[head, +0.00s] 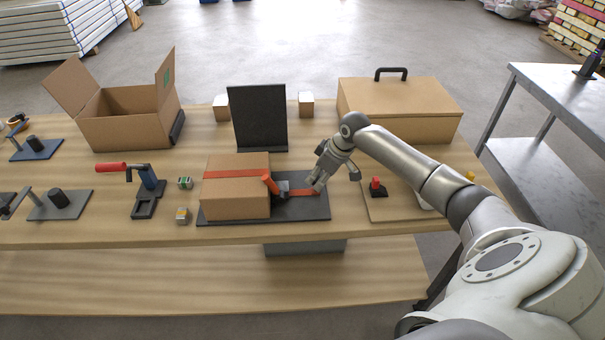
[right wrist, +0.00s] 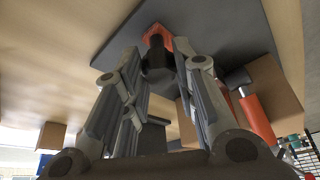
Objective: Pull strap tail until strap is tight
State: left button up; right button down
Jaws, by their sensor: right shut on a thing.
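A cardboard box (head: 236,204) sits on a dark base plate (head: 309,208), with an orange strap (head: 236,173) across its top. A buckle with an upright orange lever (head: 270,183) stands at the box's right side. The orange strap tail (head: 301,191) runs right from the buckle, low over the plate. My right gripper (head: 317,186) is shut on the strap tail near its right end. My left gripper is not in view.
A board with a red-topped switch (head: 376,187) lies right of the plate. A dark upright panel (head: 258,117) stands behind the box. A lidded box (head: 400,105) and an open carton (head: 120,117) stand at the back. A red-handled clamp (head: 146,190) stands left.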

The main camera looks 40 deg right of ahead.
jog(key=shift+s+d, duration=0.25)
jog(key=shift+d, duration=0.25)
jog(key=c, duration=1.5)
grip_release()
jog(key=o, duration=0.4)
jog(key=shift+c, duration=0.2)
